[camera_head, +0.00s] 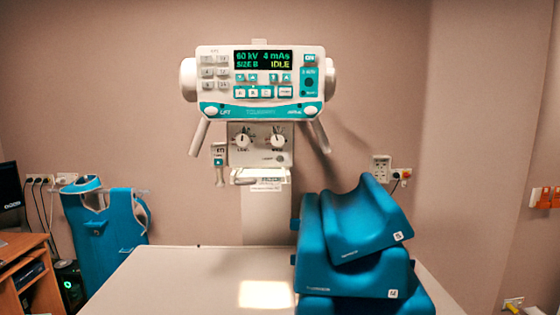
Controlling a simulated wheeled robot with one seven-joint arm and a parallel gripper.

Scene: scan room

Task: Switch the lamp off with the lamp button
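A bright rectangular light patch (265,294) lies on the pale table (170,280), so a lamp appears lit. The lamp itself cannot be made out. My gripper is not in view.
Blue foam cushions (362,222) are stacked on the table's right side. Below the unit is a panel with two knobs (260,143). A blue apron (103,220) hangs at left beside a wooden desk (25,270). The table's left part is clear.

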